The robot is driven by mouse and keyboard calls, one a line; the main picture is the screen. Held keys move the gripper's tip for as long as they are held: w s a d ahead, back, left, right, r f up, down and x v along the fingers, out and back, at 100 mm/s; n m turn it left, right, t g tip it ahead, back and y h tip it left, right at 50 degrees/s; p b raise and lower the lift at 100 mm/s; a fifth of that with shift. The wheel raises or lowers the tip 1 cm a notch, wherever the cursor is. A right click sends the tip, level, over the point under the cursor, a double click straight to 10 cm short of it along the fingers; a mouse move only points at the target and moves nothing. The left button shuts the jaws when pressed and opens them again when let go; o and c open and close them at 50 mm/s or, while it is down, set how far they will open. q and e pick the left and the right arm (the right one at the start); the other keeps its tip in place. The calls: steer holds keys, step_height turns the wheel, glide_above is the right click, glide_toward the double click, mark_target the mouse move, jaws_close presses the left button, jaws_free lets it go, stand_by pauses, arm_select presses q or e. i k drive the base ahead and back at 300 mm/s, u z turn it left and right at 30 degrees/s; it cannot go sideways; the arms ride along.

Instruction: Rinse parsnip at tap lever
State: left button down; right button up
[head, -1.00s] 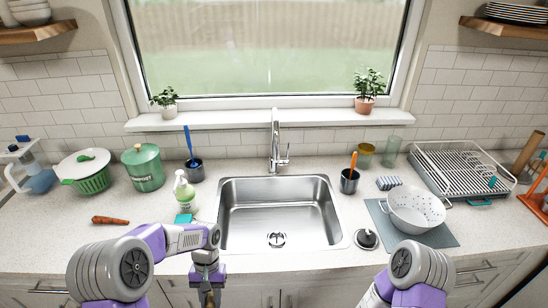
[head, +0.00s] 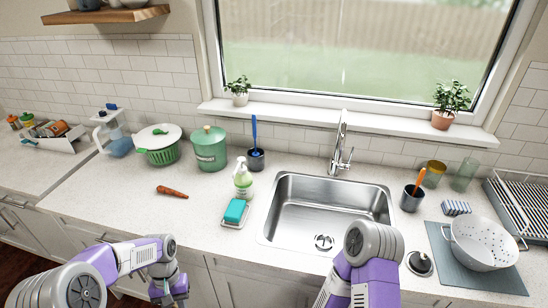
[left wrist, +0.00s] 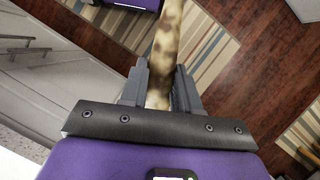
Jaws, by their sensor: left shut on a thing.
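My left gripper (left wrist: 160,85) is shut on the parsnip (left wrist: 166,40), a pale, brown-spotted, long thing that points away between the fingers, over the floor. In the head view my left gripper (head: 170,292) is low, in front of the counter's front edge and left of the sink; the parsnip cannot be made out there. The tap (head: 339,145) stands behind the sink (head: 325,240), with its lever (head: 348,160) on the right side. The sink basin looks empty, and no water shows at the spout. My right arm comes in at the bottom, but its gripper is out of view.
A soap dish with a teal bar (head: 235,210), a soap bottle (head: 243,182) and an orange-brown root (head: 172,192) lie left of the sink. A white colander (head: 480,243) on a grey mat and a drain plug (head: 420,263) are at right. Counter at left front is clear.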

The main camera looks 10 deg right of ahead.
mark_target(347, 167)
steer(key=u, duration=0.85)
steer(key=k, duration=1)
steer(key=z, duration=1.2)
steer(key=i, duration=0.35)
